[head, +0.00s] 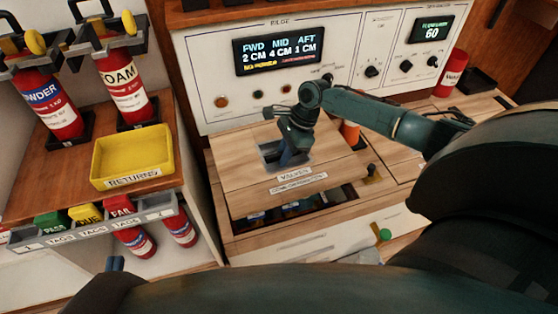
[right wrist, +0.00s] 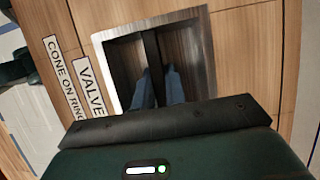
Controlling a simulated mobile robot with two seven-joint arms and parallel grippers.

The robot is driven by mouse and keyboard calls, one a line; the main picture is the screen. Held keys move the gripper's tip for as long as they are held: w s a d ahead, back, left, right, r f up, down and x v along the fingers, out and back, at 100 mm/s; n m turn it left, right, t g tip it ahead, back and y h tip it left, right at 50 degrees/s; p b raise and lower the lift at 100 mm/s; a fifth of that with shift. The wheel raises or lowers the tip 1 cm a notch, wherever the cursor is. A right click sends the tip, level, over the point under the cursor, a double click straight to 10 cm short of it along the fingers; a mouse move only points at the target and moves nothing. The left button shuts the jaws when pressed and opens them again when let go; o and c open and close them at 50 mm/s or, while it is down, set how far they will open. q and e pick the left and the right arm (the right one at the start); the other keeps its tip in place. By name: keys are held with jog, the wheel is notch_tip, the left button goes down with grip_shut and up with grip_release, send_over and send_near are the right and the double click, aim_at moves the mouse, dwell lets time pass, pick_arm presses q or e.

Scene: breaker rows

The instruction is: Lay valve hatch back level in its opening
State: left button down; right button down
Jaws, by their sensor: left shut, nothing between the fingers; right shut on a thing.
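The valve hatch (head: 245,160) is a wooden panel with a VALVES label and a metal-lined recess (right wrist: 208,50) crossed by a dark bar. Its opening (head: 335,192) shows as a dark gap along the hatch's front edge, with valve parts partly visible inside. The hatch covers the rear of the opening; how high it sits above the rim is unclear. My right gripper (head: 290,158) reaches into the recess, shut on the bar; its blue fingers (right wrist: 160,88) show in the right wrist view. My left gripper (head: 115,264) is shut and empty at lower left, away from the hatch.
The bilge panel (head: 212,75) rises behind the hatch. A brass knob (head: 371,172) sits right of the opening, a green knob (head: 384,235) in front. A yellow returns tray (head: 132,155) and extinguishers (head: 122,85) are at left.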

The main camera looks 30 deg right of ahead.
jog(key=shift+w+d+f+m, duration=0.25)
jog(key=shift+w+m, duration=0.05)
jog(key=shift+w, duration=0.2)
pick_arm(q)
jog(key=shift+w, duration=0.2)
pick_arm(e)
jog(key=shift+r, duration=0.1)
jog(key=shift+a+r+p, duration=0.1)
jog(key=shift+r+p, duration=0.05)
jog(key=shift+p, duration=0.85)
notch_tip(320, 180, down, 3)
jog(key=shift+f+b, duration=0.15)
jog(key=shift+b, duration=0.7)
pick_arm(q)
jog(key=shift+d+f+h+b, duration=0.1)
jog(key=shift+h+b, duration=0.2)
jog(key=shift+b, duration=0.25)
pick_arm(e)
jog(key=shift+f, duration=1.45)
pick_arm(q)
jog(key=shift+r+p, duration=0.55)
jog(key=shift+r, duration=0.05)
